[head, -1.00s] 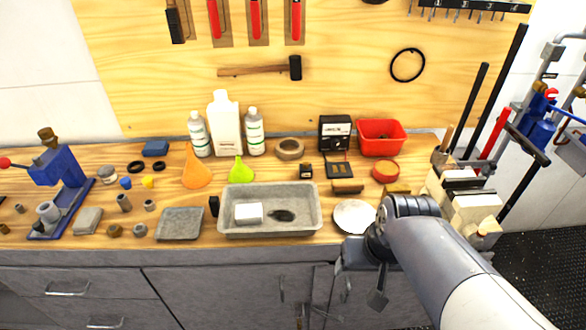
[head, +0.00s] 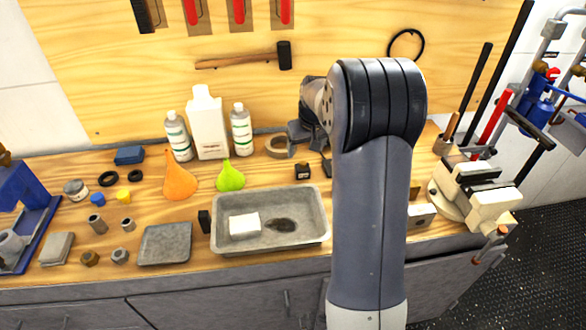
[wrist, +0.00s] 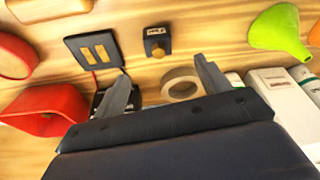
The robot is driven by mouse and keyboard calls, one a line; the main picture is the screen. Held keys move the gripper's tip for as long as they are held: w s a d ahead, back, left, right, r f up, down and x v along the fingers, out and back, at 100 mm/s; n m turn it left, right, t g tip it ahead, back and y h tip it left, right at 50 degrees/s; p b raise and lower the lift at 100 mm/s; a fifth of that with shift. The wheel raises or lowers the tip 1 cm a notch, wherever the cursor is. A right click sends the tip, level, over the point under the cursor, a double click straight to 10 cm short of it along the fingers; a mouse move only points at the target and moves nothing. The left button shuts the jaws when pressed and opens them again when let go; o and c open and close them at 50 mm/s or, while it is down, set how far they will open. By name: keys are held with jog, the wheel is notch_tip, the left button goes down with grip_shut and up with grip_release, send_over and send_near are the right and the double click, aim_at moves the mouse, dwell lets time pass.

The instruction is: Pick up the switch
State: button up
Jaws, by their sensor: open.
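A small dark box with a pale label and a brass knob, which looks like the switch (wrist: 157,42), lies on the wooden bench at the top middle of the wrist view. In the head view the switch (head: 303,171) is behind the grey tray, left of my arm. My gripper (wrist: 162,68) is open and empty. In the wrist view its two fingertips point toward the switch, with bare wood between. I cannot tell its height above the bench. In the head view my gripper is mostly hidden behind my arm.
A flat black plate with brass pads (wrist: 94,48) and a red bin (wrist: 45,112) lie left of the switch in the wrist view. A tape roll (wrist: 182,84) and green funnel (wrist: 280,32) lie right. A grey tray (head: 318,231) stands in front of the switch.

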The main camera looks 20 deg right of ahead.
aim_at(304, 163)
jog(key=x, duration=0.5)
jog(key=shift+s, duration=0.1)
jog(key=shift+d+p+x, duration=0.2)
jog(key=shift+p+x, duration=0.7)
jog(key=shift+x, duration=1.65)
jog(key=shift+c, duration=0.4)
jog(key=c, duration=1.1)
jog(key=shift+r, duration=0.1)
